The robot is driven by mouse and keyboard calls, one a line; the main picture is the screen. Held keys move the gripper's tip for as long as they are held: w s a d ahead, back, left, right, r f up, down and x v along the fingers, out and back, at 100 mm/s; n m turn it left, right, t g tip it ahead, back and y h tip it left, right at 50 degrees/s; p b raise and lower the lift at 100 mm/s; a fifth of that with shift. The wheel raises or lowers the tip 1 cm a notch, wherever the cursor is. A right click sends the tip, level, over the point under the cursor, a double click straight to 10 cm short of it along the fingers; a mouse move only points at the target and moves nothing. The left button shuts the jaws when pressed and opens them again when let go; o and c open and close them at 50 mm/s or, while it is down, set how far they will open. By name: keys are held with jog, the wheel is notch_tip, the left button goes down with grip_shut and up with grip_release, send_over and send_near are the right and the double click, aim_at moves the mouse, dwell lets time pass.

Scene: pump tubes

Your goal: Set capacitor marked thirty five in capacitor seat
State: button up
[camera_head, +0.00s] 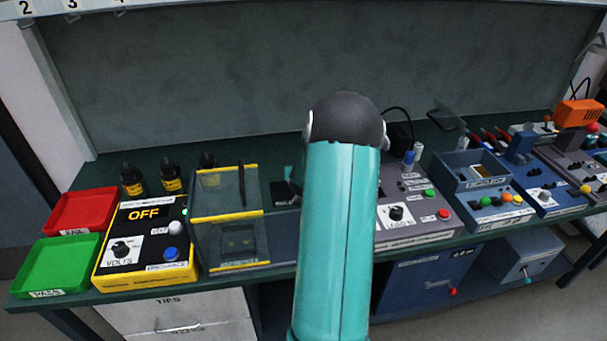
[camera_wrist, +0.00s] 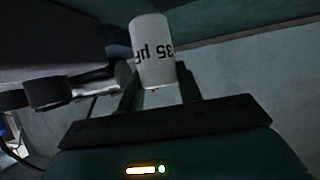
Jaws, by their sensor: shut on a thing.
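In the wrist view, my gripper (camera_wrist: 158,84) is shut on a white cylindrical capacitor (camera_wrist: 152,42) marked "35 µF"; the print appears upside down. The capacitor stands out beyond the fingers, and its lower end is between them. In the head view, my teal arm hides the capacitor and most of the gripper. A clear box with yellow edges (camera_head: 230,212) stands left of my arm, with dark fittings inside. I cannot tell for sure which fitting is the capacitor seat.
A yellow-edged volts box (camera_head: 146,246) reads "OFF". Red (camera_head: 82,212) and green (camera_head: 62,264) trays are at the left, with dark bottles (camera_head: 168,178) behind. A grey control panel (camera_head: 420,200) and blue testers (camera_head: 488,186) fill the right of the bench.

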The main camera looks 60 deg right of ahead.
jog(key=shift+f, duration=1.2)
jog(key=shift+s+f, duration=0.1)
jog(key=shift+f, duration=0.05)
jog(key=o, duration=1)
